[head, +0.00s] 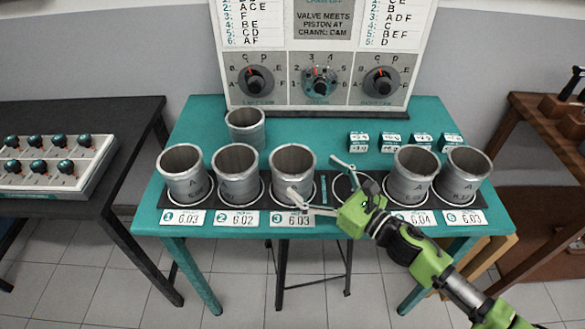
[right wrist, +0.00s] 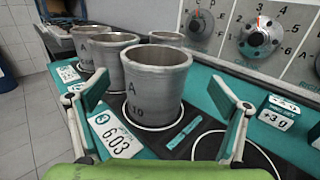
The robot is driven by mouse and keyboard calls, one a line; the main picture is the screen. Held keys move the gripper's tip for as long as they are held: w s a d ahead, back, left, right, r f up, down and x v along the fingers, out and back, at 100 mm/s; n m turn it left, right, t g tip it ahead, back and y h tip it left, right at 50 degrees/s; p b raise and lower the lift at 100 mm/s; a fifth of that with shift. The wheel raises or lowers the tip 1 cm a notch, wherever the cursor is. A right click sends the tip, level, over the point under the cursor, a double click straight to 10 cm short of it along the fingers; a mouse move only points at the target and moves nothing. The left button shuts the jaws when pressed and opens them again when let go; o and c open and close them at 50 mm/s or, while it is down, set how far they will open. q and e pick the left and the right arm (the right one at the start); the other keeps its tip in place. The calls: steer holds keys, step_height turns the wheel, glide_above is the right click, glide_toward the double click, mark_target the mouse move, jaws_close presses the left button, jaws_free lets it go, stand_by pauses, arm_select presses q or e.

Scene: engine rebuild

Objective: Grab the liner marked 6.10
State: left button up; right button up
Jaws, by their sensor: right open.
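A grey metal liner (head: 292,172) stands upright in the third place on the table's dark strip. In the right wrist view the same liner (right wrist: 155,85) shows an "A" and a partly readable mark ending in "10". My right gripper (head: 318,178) is open just to the right of it, fingers spread toward it. In the wrist view the open fingers (right wrist: 158,103) lie either side of the liner in the picture, with nothing gripped. My left gripper is not in view.
Other liners stand on the strip: first (head: 185,174), second (head: 238,174), and two at right (head: 411,175) (head: 462,176). Another liner (head: 245,127) stands behind. The fourth place is empty, under my gripper. Small teal blocks (head: 390,142) and a dial panel (head: 318,80) are at the back.

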mark_target(279, 153)
steer(key=shift+w+a, duration=0.7)
steer(key=p+x, duration=0.2)
steer(key=x, duration=0.2)
steer(key=shift+s+a+r, duration=0.15)
steer(key=shift+a+r, duration=0.05)
steer(key=shift+a, duration=0.05)
steer(key=shift+w+a+f, duration=0.15)
steer(key=shift+w+a, duration=0.2)
steer(key=shift+w, duration=0.05)
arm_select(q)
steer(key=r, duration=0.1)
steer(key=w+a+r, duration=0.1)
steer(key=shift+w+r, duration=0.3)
arm_select(e)
steer(key=shift+s+d, duration=0.1)
steer(key=c, duration=0.5)
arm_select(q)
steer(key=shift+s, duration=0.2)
arm_select(e)
steer(key=c, duration=0.9)
